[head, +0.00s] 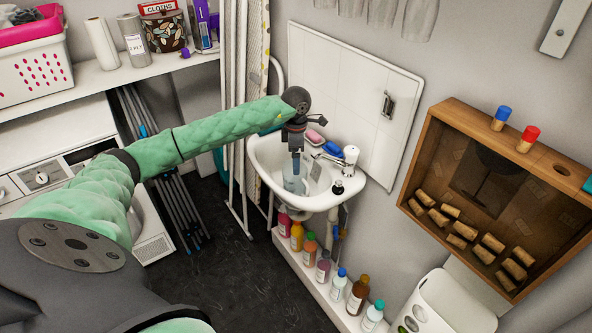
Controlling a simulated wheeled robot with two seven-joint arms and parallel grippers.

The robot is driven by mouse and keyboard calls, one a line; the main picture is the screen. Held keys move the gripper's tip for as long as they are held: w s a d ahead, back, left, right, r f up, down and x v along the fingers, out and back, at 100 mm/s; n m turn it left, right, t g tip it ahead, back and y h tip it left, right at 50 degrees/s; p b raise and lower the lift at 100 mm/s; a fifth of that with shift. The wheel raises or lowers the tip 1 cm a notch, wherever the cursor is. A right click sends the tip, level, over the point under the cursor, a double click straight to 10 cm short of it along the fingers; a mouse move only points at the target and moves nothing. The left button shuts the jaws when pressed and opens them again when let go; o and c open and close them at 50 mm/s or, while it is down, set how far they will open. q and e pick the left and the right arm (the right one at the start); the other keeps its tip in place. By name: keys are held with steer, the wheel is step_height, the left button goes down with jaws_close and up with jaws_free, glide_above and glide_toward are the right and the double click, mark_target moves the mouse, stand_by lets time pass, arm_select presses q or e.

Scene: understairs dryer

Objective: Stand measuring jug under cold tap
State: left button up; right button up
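A clear, bluish vessel that looks like the measuring jug (292,184) is inside the white basin (262,172), toward its left side. My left gripper (296,166) points down into the basin, right at the top of the jug. Its fingers overlap the jug's rim area, and the frame is too small to show whether they are shut on it. The chrome and white tap (349,156) stands at the basin's back right, to the right of the jug. Whether the jug touches the basin floor is hidden. My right gripper is out of view.
Pink and red soap bars (316,136) lie on the basin's back rim. A dark-topped item (338,187) stands at its right front. Several bottles (324,262) line a low ledge below. A wooden box (478,172) hangs at right. A drying rack (240,110) stands left of the basin.

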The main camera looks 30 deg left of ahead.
arm_select(q)
steer(key=shift+r+b, duration=0.4)
steer(key=shift+r, duration=2)
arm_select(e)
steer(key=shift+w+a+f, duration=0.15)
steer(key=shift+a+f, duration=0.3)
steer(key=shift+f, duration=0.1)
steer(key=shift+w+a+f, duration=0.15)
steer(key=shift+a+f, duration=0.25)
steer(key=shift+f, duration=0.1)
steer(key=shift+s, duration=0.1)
